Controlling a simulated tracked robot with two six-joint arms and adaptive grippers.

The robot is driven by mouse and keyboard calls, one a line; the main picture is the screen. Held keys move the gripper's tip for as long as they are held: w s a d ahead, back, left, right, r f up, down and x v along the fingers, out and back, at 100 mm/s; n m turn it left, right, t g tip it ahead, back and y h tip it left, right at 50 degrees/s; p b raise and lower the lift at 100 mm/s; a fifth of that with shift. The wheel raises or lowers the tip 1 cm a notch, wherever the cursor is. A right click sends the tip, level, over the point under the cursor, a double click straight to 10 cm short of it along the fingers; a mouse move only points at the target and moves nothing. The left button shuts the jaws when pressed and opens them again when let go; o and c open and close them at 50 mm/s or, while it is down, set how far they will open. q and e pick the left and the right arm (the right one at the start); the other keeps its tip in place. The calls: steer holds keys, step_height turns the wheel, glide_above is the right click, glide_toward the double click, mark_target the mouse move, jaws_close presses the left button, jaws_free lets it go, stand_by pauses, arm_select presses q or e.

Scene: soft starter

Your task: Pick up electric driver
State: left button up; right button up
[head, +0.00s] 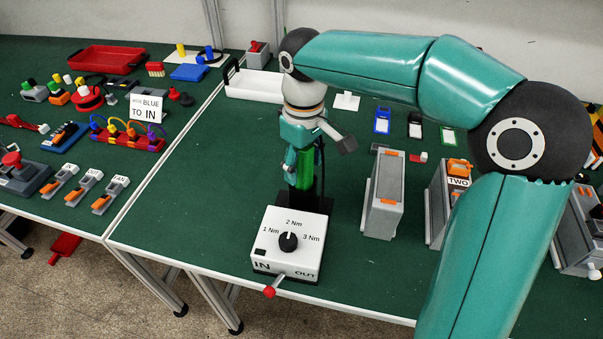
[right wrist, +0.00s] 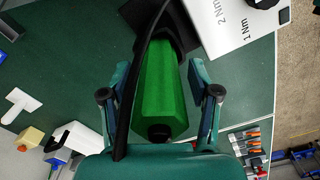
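The electric driver is a green body with a dark end, in the right wrist view (right wrist: 160,88). In the head view the green driver (head: 305,172) stands upright behind the white torque box, partly hidden by my right gripper (head: 303,165). In the right wrist view the two fingers of my right gripper (right wrist: 162,92) stand apart on either side of the driver. A gap shows between the right-hand finger and the green body. A black cable runs along the driver's left side. My left gripper is not in view.
The white box (head: 275,258) with a black knob and a red-tipped lever stands in front of the driver. Grey units (head: 384,208) stand to its right. A white tray (head: 255,88) lies behind. Another table with switches and plugs is at left.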

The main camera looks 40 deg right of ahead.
steer(key=c, duration=1)
steer(key=shift+r, duration=0.15)
step_height(320, 180, up, 20)
steer(key=p, duration=0.4)
steer(key=o, duration=0.6)
steer(key=shift+c, duration=0.2)
steer(key=c, duration=0.5)
